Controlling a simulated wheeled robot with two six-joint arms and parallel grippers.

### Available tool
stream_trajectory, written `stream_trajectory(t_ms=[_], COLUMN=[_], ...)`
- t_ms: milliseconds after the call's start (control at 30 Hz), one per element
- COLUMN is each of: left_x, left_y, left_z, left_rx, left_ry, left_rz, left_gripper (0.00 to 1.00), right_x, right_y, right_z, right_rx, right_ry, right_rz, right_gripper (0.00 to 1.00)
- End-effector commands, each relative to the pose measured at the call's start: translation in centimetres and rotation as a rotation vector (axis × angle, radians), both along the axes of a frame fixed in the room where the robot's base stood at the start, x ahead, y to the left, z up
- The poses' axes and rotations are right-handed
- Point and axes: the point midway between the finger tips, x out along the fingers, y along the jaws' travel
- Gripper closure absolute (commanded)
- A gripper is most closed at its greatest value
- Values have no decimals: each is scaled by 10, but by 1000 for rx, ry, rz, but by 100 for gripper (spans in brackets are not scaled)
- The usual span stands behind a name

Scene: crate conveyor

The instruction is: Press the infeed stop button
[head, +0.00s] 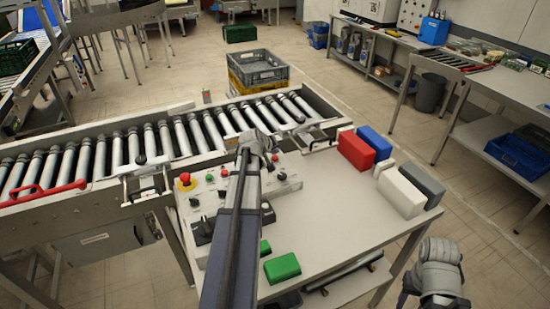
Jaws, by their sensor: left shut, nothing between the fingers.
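The control panel (195,205) lies at the near edge of the roller conveyor. A red mushroom button on a yellow base (185,179) stands at its left. A small red button (224,171) and a green button (210,177) sit to the right of it, and another red button (276,158) is further right. The labels are too small to read, so I cannot tell which is the infeed stop. My left gripper (264,151) is shut and empty over the back of the panel, between the small red buttons. My left arm hides part of the panel.
The roller conveyor (110,150) runs behind the panel, with a red-handled bar (42,193) at left. On the table (330,215) are red (355,151), blue (375,143), white (400,193), grey (424,183) and green blocks (282,268). The table's middle is clear.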

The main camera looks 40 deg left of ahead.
Motion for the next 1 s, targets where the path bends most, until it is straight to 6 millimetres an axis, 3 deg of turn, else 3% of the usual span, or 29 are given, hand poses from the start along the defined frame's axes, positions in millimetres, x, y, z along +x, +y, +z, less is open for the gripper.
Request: stream_trajectory(t_ms=[1000], left_x=[0], left_y=[0], left_z=[-8], left_rx=[0], left_ry=[0], left_rz=[0], left_gripper=[100], right_x=[0], right_y=[0], right_z=[-8], right_rx=[0], right_ry=[0], right_rz=[0], right_gripper=[50])
